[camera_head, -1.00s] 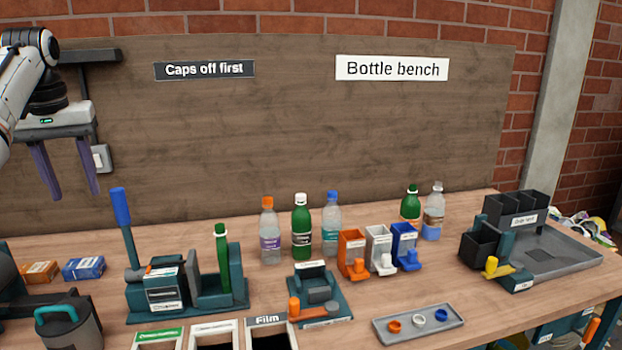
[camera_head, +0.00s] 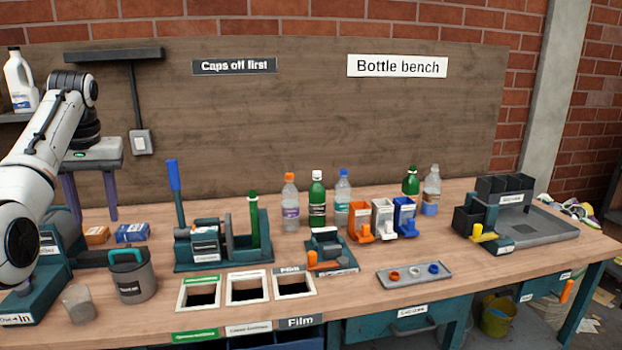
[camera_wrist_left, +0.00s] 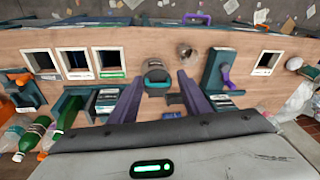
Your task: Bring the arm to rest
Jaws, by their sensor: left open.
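My left gripper (camera_head: 90,197) hangs at the left of the head view, above the back left part of the bench (camera_head: 330,292). Its two purple fingers point down and stand apart, with nothing between them. In the left wrist view the open fingers (camera_wrist_left: 160,98) show over the bench top, with a grey canister with a teal handle (camera_wrist_left: 157,75) seen beyond and between them. My right gripper shows in neither view.
Several bottles (camera_head: 317,203) stand along the back. A teal press with a blue lever (camera_head: 174,190) stands right of the gripper. A cap tray (camera_head: 400,281) sits right of centre.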

